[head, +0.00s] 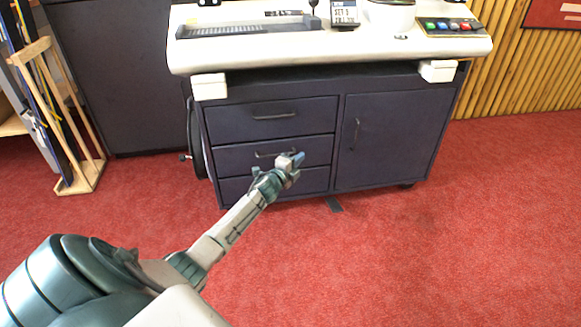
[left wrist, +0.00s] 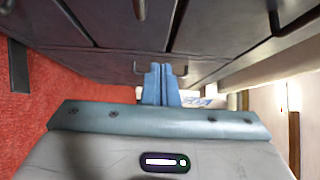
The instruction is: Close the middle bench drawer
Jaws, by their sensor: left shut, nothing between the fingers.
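The bench cabinet has a stack of three dark drawers on its left side. The middle drawer (head: 235,160), with a dark bar handle (head: 268,155), looks flush or nearly flush with its neighbours; a small gap is hard to rule out. My left gripper (head: 297,159) is shut and empty, in front of the middle drawer's right half, right of its handle. In the left wrist view, the blue fingers (left wrist: 162,84) are together near the dark fronts, and the middle drawer's handle (left wrist: 139,8) shows at the top. Whether the fingertips touch the front cannot be told. My right gripper is not in view.
The top drawer (head: 235,122) and bottom drawer (head: 235,188) look shut. A cabinet door (head: 390,140) is to their right. The pale benchtop (head: 350,48) overhangs above. A wooden rack (head: 82,180) stands at left.

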